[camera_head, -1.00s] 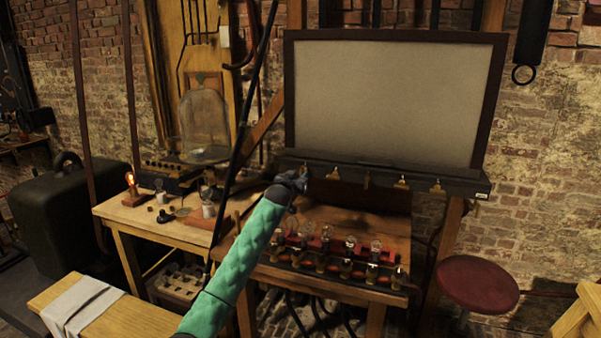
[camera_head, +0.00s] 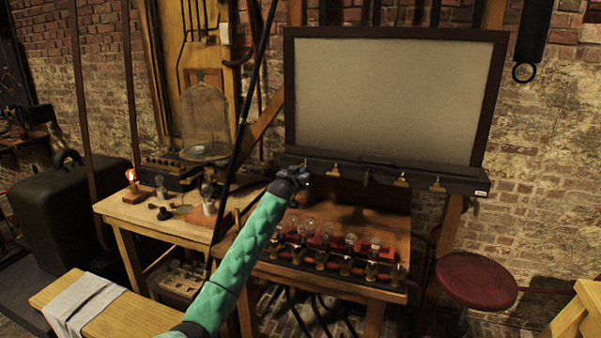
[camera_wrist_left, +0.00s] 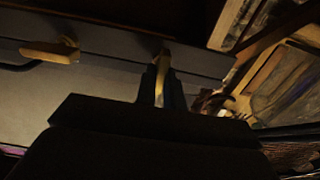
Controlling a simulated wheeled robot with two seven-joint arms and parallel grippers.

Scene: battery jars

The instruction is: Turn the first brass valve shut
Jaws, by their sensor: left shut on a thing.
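A row of brass valves sits on the front of the dark rail (camera_head: 460,183) below the pale framed screen (camera_head: 395,100). My left gripper (camera_head: 300,172) is at the rail's left end. In the left wrist view my left gripper (camera_wrist_left: 162,88) is shut on the handle of the leftmost brass valve (camera_wrist_left: 164,60), which points between the fingers. In the head view the gripper hides this valve. A second brass valve (camera_head: 333,172) is just to the right; it also shows in the left wrist view (camera_wrist_left: 50,50). My right gripper is not in view.
A wooden bench below the rail holds several glass jars or bulbs with brass fittings (camera_head: 345,265). A glass dome (camera_head: 205,120) and lit lamp (camera_head: 131,180) stand on the left table. A red stool (camera_head: 475,280) stands at right.

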